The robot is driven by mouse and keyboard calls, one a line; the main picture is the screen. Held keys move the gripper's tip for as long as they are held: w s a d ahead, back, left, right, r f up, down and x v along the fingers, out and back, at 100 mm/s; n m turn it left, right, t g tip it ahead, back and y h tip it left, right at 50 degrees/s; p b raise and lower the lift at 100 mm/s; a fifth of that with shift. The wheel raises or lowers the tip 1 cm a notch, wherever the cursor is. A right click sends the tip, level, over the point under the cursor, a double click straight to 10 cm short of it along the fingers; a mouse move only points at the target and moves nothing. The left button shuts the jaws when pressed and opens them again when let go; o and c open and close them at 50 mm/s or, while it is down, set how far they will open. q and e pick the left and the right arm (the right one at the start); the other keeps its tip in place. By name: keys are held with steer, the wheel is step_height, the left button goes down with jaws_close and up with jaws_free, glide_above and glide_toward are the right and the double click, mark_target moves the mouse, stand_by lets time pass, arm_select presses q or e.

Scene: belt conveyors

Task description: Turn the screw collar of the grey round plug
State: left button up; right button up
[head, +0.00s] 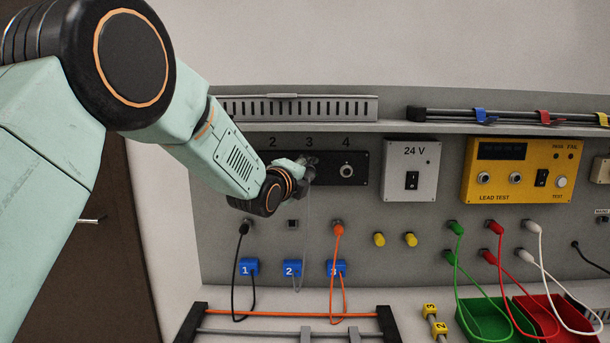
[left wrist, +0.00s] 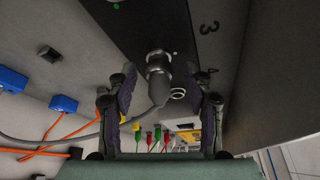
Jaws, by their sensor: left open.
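The grey round plug (left wrist: 159,86) shows in the left wrist view, at a socket in the black panel (left wrist: 127,22) beside the number 3. A ringed collar (left wrist: 157,60) shows at its panel end, and a grey cable (left wrist: 88,137) runs from it to the left. My left gripper (left wrist: 160,76) is open, with one finger on each side of the plug and gaps visible between. In the head view my left gripper (head: 306,172) is in front of the black panel (head: 362,179) left of socket 4 and hides the plug. My right gripper is not in view.
An empty socket (head: 346,171) is right of my gripper. A 24 V box (head: 410,169) and a yellow lead tester (head: 518,168) are further right. Below hang a black cable (head: 235,280), an orange cable (head: 331,285) and blue numbered blocks (head: 291,268). A slotted duct (head: 296,108) is above.

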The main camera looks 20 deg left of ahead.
arm_select(q)
steer(key=shift+s, duration=0.15)
steer(key=s+a+r, duration=0.1)
steer(key=s, duration=1)
steer(key=shift+s+r, duration=0.25)
steer(key=shift+s, duration=0.1)
steer(key=shift+w, duration=0.1)
